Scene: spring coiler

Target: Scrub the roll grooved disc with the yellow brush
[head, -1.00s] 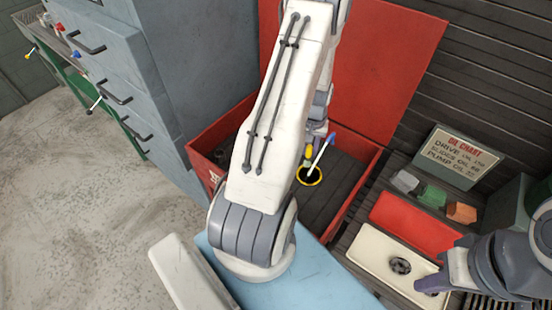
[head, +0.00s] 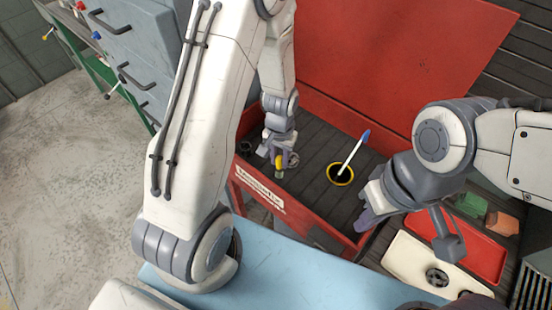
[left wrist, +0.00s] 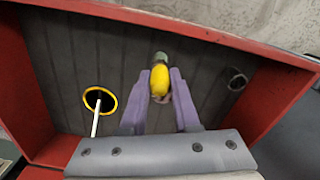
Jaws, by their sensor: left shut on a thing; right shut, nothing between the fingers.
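My left gripper (head: 281,162) is shut on the yellow brush (head: 280,163), inside the red box. In the left wrist view the yellow brush (left wrist: 159,80) sits between the purple fingers (left wrist: 160,98), with a grey-green end pointing away. I cannot tell how high it is above the box floor. The grooved disc (head: 437,277), dark and round with a central hole, lies in the cream tray (head: 400,262) at the lower right. My right gripper (head: 366,212) is shut and empty at the box's right front, up and left of the disc.
A yellow-rimmed cup (head: 341,176) in the red box (head: 300,222) holds a white-handled, blue-tipped tool (head: 353,152). A small dark ring (head: 244,148) is at the box's left. Behind the cream tray are a red tray (head: 485,257) and coloured blocks (head: 502,222).

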